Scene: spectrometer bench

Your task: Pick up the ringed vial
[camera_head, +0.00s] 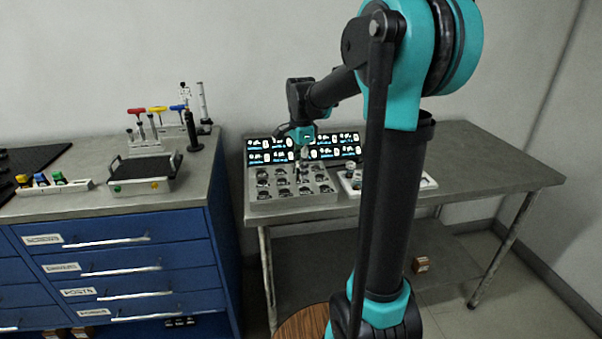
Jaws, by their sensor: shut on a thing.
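My gripper (300,152) is small and far off in the head view, pointing down over the back of a grey metal rack (293,205) on the bench. It is shut on a small, slim thing, which looks like a vial; its lower part is close above or within the rack. I cannot tell whether it touches the rack. The rack has rows of round dark holders, some with small things in them. A ring on any vial is too small to make out.
Dark display panels (270,157) with lit icons stand close behind the rack. A white tray (430,184) with small items lies to the right, partly hidden by my arm. The bench (500,172) is clear at far right. A blue drawer cabinet (120,260) stands at left.

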